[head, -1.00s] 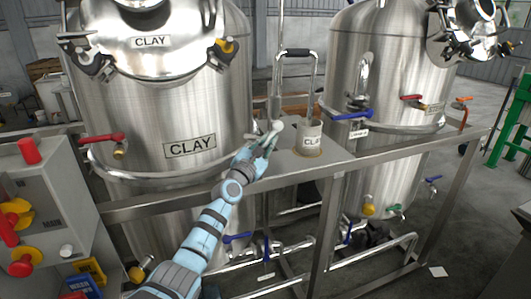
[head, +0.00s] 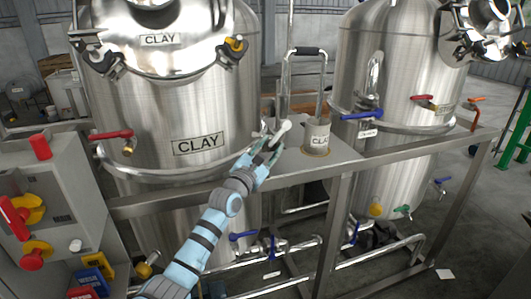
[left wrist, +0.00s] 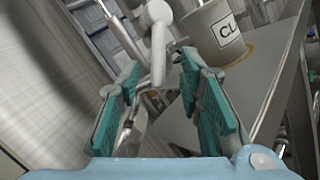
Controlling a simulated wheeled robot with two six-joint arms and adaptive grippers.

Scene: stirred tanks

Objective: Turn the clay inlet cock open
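The pale grey cock handle (head: 282,131) stands beside the clay tank, near the pipe behind the frame's top plate. The clay tank (head: 150,110) carries two CLAY labels. My left gripper (head: 268,150) is at the handle's near end. In the left wrist view, the handle (left wrist: 158,45) hangs between and just ahead of the two teal finger pads (left wrist: 161,80). The pads stand apart, with gaps showing on both sides of the handle. Its valve body is largely hidden in the head view. My right gripper is in neither view now.
A CLAY-labelled pot (head: 317,137) stands on the plate just right of the handle; it also shows in the left wrist view (left wrist: 215,30). A second tank (head: 395,70) has a blue lever (head: 361,115). A control box (head: 50,200) stands at left.

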